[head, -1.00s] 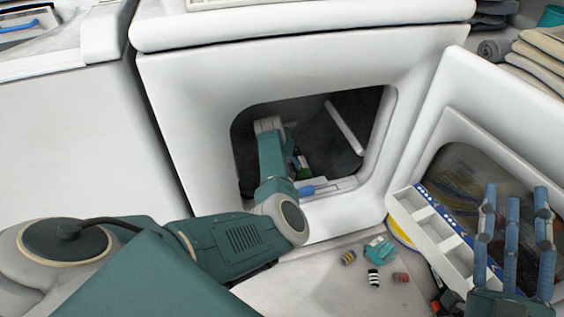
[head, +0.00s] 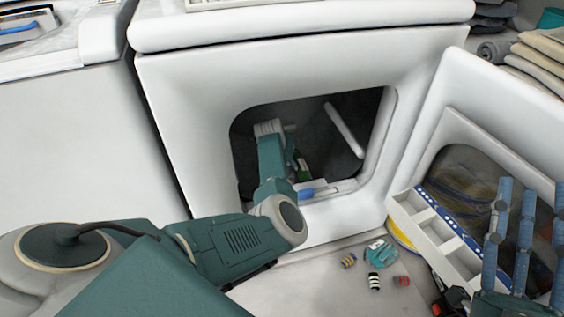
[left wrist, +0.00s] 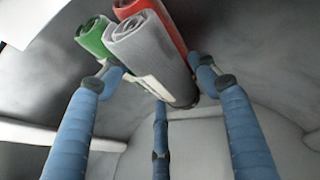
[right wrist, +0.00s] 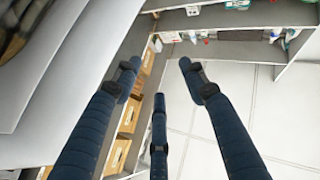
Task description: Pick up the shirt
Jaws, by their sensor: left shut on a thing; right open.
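Rolled cloths show in the left wrist view: a grey roll (left wrist: 152,55), a green roll (left wrist: 95,38) and a red roll (left wrist: 168,18). They are bundled together, and I cannot tell which one is the shirt. My left gripper (left wrist: 160,80) has its blue fingers around the bundle and is shut on it, with the grey roll nearest. In the head view my left arm reaches through the opening of the white dryer (head: 185,100), and its gripper is mostly hidden inside. My right gripper (head: 530,192) is open and empty at the right; it also shows in the right wrist view (right wrist: 160,78).
The dryer opening's rim (head: 375,150) surrounds my left arm. Several small spools (head: 374,281) lie on the floor. Folded towels (head: 540,65) are stacked at the upper right.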

